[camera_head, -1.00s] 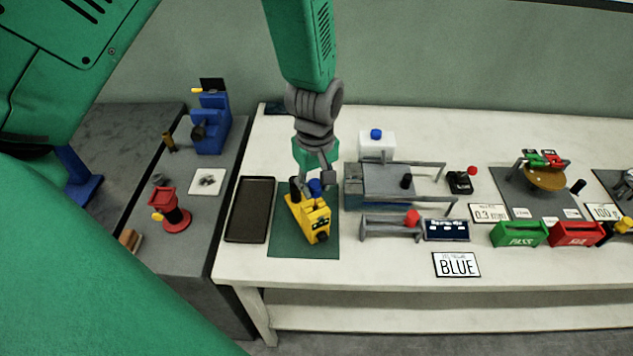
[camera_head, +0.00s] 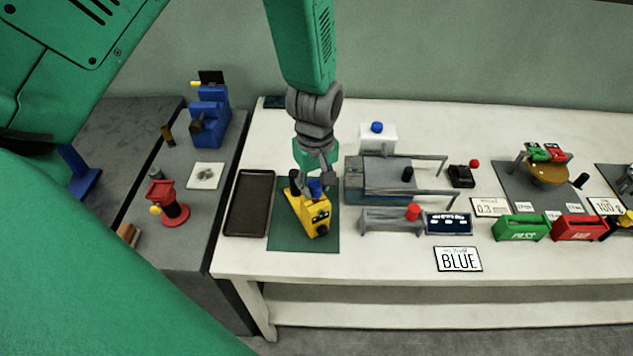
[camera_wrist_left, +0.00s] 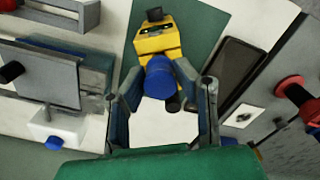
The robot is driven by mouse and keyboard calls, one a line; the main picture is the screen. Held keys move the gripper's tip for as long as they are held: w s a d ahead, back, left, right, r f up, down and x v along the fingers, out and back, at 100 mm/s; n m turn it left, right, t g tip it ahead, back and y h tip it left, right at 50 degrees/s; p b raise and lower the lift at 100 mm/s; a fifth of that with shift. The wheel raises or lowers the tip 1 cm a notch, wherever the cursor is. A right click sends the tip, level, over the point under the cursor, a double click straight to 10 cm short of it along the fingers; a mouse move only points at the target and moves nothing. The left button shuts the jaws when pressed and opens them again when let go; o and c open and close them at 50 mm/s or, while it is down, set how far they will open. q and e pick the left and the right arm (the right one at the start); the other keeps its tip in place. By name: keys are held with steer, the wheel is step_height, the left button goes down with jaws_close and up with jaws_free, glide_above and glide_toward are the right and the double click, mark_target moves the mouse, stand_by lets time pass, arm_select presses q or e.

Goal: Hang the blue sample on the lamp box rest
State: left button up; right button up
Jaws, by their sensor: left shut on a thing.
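The blue sample (camera_head: 315,187) is a short blue cylinder at the rear of a yellow device (camera_head: 316,217) on a green mat (camera_head: 290,242). It also shows in the left wrist view (camera_wrist_left: 159,80), between the fingertips. My left gripper (camera_head: 314,181) comes from above and is shut on it. I cannot tell whether the sample still touches the yellow device. A grey box with two long rails (camera_head: 381,178) stands to the right of the gripper. A white box with a blue knob (camera_head: 377,139) stands behind it. I cannot tell which is the lamp box. My right gripper is out of view.
A black tray (camera_head: 249,204) lies left of the mat. A low grey stand with a red knob (camera_head: 391,221), a dark display (camera_head: 449,224) and a BLUE sign (camera_head: 458,259) are to the right. Green (camera_head: 520,229) and red (camera_head: 578,229) bins stand farther right. The front table strip is clear.

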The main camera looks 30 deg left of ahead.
mark_target(316, 183)
arm_select(q)
steer(key=shift+f+b, duration=0.6)
steer(key=shift+f, duration=0.6)
steer(key=o, duration=1.1)
steer(key=shift+r, duration=0.15)
step_height(316, 183, up, 12)
steer(key=shift+f, duration=0.2)
